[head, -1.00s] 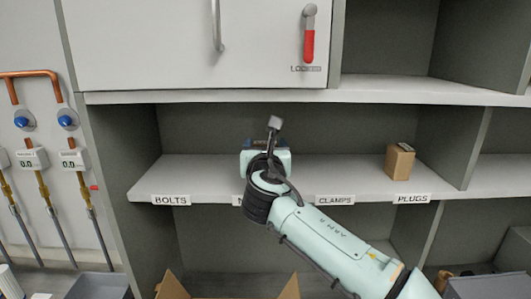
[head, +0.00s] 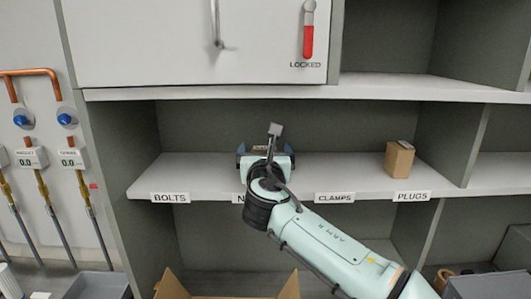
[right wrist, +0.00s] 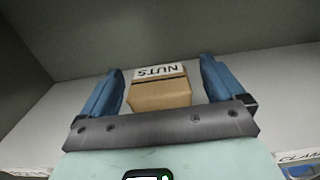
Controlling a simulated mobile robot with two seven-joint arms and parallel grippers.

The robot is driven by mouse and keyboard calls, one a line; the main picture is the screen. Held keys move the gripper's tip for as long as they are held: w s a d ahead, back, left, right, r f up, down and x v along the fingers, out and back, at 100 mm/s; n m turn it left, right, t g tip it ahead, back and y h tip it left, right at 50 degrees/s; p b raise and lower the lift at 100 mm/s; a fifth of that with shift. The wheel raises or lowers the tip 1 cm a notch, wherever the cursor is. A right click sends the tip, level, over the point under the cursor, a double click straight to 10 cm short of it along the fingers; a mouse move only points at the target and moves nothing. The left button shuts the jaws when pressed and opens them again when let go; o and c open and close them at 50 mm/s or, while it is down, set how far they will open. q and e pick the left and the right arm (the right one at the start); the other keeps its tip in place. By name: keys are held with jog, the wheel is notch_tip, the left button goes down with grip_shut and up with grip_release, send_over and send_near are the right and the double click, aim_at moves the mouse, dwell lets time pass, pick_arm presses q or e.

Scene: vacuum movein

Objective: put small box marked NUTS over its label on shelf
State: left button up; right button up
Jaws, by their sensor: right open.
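The small box marked NUTS (right wrist: 160,92) stands on the shelf between the two blue fingers of my right gripper (right wrist: 162,85), with a visible gap on each side. In the head view my right gripper (head: 266,152) reaches over the shelf above the label beginning with N (head: 240,198), and its hand hides most of the box and most of that label. The right gripper is open. My left gripper is not in view.
The shelf (head: 345,175) also carries labels BOLTS (head: 170,198), CLAMPS (head: 334,198) and PLUGS (head: 411,196). A cardboard box (head: 399,160) stands above PLUGS. An open carton (head: 172,287) is below. A locked cabinet door (head: 150,45) is above.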

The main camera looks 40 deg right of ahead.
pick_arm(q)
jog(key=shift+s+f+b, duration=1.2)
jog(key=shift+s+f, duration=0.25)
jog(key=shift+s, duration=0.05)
pick_arm(e)
jog(key=v, duration=1.2)
jog(key=shift+r, duration=0.15)
jog(key=shift+s, duration=0.1)
